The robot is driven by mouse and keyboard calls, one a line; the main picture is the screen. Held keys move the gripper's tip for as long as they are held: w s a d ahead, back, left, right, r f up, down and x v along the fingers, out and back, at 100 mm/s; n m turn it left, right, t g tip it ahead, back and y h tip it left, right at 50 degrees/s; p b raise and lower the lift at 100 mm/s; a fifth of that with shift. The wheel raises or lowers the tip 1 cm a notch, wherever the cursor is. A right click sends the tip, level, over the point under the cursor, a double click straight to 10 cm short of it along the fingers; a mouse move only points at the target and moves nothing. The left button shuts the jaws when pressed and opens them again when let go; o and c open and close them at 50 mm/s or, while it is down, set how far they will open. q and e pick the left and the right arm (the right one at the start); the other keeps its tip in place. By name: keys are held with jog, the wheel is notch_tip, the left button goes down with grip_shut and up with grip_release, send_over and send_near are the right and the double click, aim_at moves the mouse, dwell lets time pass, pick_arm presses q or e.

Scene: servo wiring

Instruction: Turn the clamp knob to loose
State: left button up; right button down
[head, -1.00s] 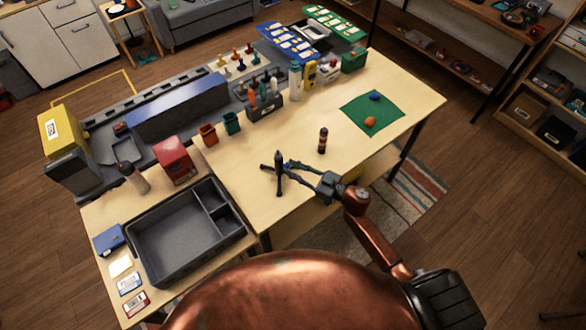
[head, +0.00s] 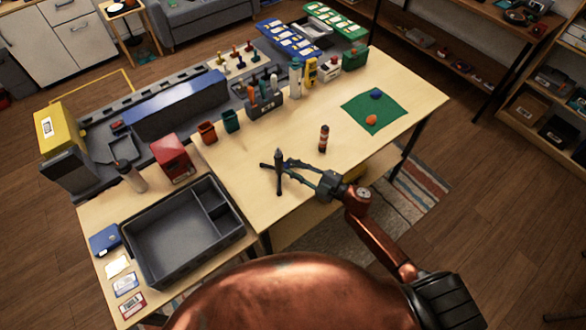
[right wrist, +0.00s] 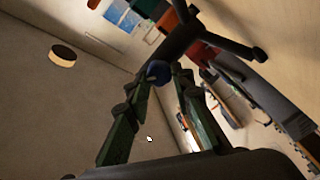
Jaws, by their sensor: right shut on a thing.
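A dark clamp stand (head: 278,157) with a thin upright post stands near the front edge of the wooden table. My right gripper (head: 287,169) reaches it from the right, with its fingers at the post. In the right wrist view, the dark stand (right wrist: 182,38) runs slanting across the top. A small rounded bluish knob (right wrist: 158,69) on it sits between the fingertips of my right gripper (right wrist: 161,77), which is shut on it. The knob's turn position cannot be read. My left gripper is not in view.
A red-and-black striped cylinder (head: 323,138) stands just behind my right gripper. A green mat (head: 392,113) with small objects lies to the right. A grey divided tray (head: 160,275) is at the left. The table between stand and mat is mostly clear.

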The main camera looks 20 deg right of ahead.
jog(key=n+b, duration=0.1)
jog(key=n, duration=0.2)
jog(key=shift+f+n+b, duration=0.2)
jog(key=shift+n+b, duration=0.2)
jog(key=shift+a+n+b, duration=0.1)
jog(key=shift+n+b, duration=0.75)
jog(key=shift+n, duration=0.85)
jog(key=c, duration=1.7)
grip_release()
jog(key=shift+r, duration=0.1)
jog(key=shift+s, duration=0.1)
jog(key=v, duration=1.2)
